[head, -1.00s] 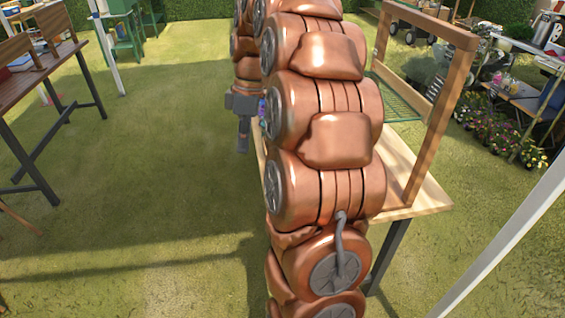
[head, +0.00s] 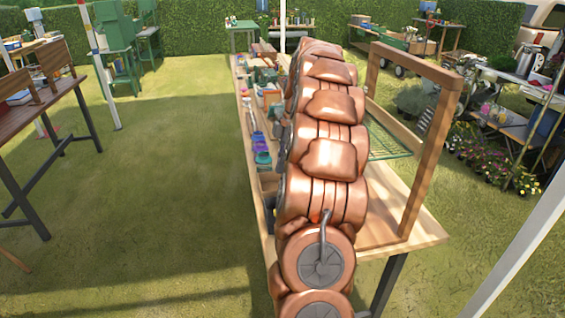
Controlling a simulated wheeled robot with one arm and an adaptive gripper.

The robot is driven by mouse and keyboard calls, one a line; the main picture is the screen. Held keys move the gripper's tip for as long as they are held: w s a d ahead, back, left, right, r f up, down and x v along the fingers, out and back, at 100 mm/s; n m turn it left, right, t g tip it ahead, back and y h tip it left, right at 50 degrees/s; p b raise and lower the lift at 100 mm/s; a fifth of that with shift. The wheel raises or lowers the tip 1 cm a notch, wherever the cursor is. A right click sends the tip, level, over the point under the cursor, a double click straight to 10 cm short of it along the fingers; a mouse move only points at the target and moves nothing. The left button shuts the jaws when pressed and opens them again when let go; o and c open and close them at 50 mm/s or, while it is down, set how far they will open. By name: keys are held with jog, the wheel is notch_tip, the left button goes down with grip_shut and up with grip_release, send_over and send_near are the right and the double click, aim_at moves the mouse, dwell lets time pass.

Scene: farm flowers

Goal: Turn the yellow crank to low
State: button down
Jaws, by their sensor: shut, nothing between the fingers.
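I cannot make out the yellow crank in the head view; my copper-coloured arm covers much of the long wooden table (head: 430,229). My gripper cannot be made out either; the far end of the arm points away from me over the table. A small orange-red spot shows beside the arm's lower links, too little of it to name.
Small purple, blue and teal items (head: 262,150) lie along the table's left edge, with boxes farther back. A wooden frame (head: 416,160) stands on the right side, by a green wire rack (head: 388,138). Open grass (head: 160,170) lies left; potted flowers (head: 490,165) stand right.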

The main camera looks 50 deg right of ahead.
jog(key=shift+s+d+p+x, duration=0.2)
jog(key=shift+p+x, duration=0.45)
jog(key=shift+x, duration=1.25)
jog(key=shift+s+a+p+x, duration=0.1)
jog(key=shift+s+p+x, duration=0.4)
jog(key=shift+x, duration=1.4)
jog(key=shift+s+d+p+x, duration=0.1)
jog(key=shift+p+x, duration=0.7)
jog(key=shift+x, duration=1.1)
jog(key=shift+f, duration=0.1)
jog(key=shift+w+d+f+g+b, duration=0.2)
jog(key=shift+f+g+b, duration=0.25)
jog(key=shift+b, duration=0.2)
notch_tip(320, 180, down, 3)
jog(key=b, duration=0.6)
jog(key=shift+w+f+y, duration=0.1)
jog(key=shift+y, duration=0.3)
jog(key=shift+f+b, duration=0.3)
jog(key=shift+b, duration=0.25)
jog(key=shift+a, duration=0.1)
